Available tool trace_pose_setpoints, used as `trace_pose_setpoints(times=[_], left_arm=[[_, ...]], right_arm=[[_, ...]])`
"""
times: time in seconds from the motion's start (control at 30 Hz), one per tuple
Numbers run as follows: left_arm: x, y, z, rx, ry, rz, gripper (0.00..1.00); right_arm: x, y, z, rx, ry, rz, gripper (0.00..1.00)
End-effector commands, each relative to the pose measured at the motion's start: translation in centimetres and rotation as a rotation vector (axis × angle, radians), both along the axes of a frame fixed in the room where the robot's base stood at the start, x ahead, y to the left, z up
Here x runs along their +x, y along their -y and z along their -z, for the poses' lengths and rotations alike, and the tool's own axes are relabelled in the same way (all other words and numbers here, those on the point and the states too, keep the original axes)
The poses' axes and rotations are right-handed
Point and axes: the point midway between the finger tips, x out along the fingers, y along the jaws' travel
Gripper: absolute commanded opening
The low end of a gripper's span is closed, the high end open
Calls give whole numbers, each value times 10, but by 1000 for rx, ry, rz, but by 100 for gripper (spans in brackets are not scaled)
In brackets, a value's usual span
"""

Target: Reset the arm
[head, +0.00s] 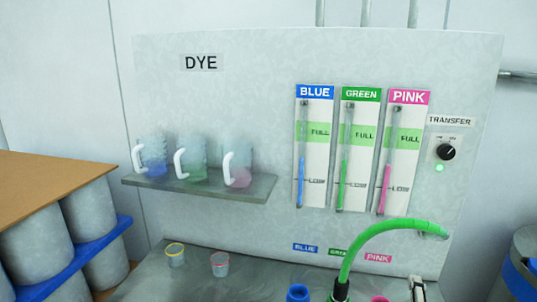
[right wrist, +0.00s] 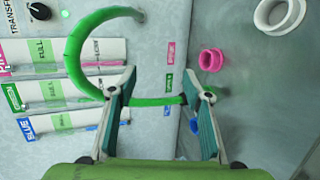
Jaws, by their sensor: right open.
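My right gripper (right wrist: 160,95) is open in the right wrist view, its two fingers well apart. The green hose (right wrist: 88,55) arcs out from the panel. Its lower stretch runs across between the fingers, and I cannot tell whether either finger touches it. In the head view the hose (head: 390,225) bends down to the counter's front, where its end is partly cut off. A pale and black part at the bottom edge there may be my right gripper. My left gripper is in neither view.
A dye panel (head: 260,75) carries blue, green and pink gauges and a transfer knob (head: 446,152). Pitchers stand on a shelf (head: 255,191). Two small cups (head: 175,255) stand on the counter. A pink port (right wrist: 211,59) and a white one (right wrist: 280,14) are near my right gripper.

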Motion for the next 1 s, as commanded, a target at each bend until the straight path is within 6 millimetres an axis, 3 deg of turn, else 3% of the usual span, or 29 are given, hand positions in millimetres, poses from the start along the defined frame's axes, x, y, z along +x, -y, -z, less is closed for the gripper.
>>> trace_pose_setpoints(times=[0.03, 0.1, 0.2, 0.3, 0.5, 0.67, 0.73, 1.0], left_arm=[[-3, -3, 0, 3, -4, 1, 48], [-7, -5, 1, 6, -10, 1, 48], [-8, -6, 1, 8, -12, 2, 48], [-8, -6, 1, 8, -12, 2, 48], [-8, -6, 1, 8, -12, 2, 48], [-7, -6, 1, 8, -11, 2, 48], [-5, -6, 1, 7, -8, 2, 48], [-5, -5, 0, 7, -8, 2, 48]], right_arm=[[-12, -5, 32, 104, -52, 17, 45], [-32, -13, 76, 274, -124, 59, 45], [-70, -28, 135, 522, -225, 157, 45], [-108, -42, 177, 721, -308, 272, 45], [-175, -65, 230, 1001, -427, 503, 45], [-225, -80, 257, 1168, -500, 695, 45], [-213, -80, 275, 1152, -499, 682, 45], [-203, -82, 353, 1135, -527, 694, 45]])
